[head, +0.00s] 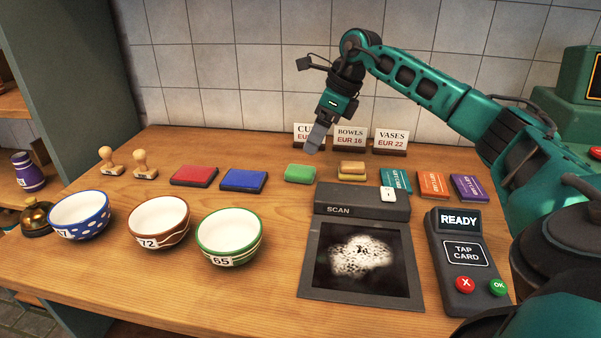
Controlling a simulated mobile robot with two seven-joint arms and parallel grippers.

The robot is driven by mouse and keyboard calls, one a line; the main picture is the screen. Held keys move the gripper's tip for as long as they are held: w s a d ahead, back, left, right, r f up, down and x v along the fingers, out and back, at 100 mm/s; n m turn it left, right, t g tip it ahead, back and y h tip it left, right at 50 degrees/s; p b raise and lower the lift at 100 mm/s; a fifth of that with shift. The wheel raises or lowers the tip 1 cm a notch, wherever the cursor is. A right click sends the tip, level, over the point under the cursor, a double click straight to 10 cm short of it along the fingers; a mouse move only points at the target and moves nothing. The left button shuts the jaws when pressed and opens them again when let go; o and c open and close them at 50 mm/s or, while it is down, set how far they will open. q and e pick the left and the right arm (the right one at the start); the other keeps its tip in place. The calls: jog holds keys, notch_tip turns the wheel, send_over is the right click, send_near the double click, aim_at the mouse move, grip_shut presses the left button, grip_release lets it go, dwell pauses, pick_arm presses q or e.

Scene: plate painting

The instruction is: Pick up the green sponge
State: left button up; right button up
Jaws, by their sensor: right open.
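The green sponge (300,173) lies on the wooden counter, left of a yellow-brown sponge stack and behind the scanner. My right gripper (314,142) hangs above and slightly behind or to the right of the sponge, pointing down. It is open, with nothing seen in it. A gap shows between its tip and the sponge in the picture, though the exact depth is hard to tell. The two fingers overlap from this angle. My left gripper is not in view.
Bowls (229,236) stand front left. Red (194,175) and blue (243,180) pads lie left of the sponge. The yellow-brown sponges (352,170) are close on its right. The scanner (361,204) and card terminal (462,262) are in front. Price signs (349,140) stand behind.

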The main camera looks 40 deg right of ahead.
aim_at(302, 169)
jog(key=x, duration=0.4)
jog(key=shift+f, duration=0.15)
jog(key=shift+w+a+f, duration=0.1)
jog(key=shift+w+f, duration=0.05)
jog(key=shift+f, duration=0.35)
jog(key=x, duration=0.4)
jog(key=shift+f, duration=0.35)
jog(key=c, duration=1.1)
jog(key=shift+r, duration=0.15)
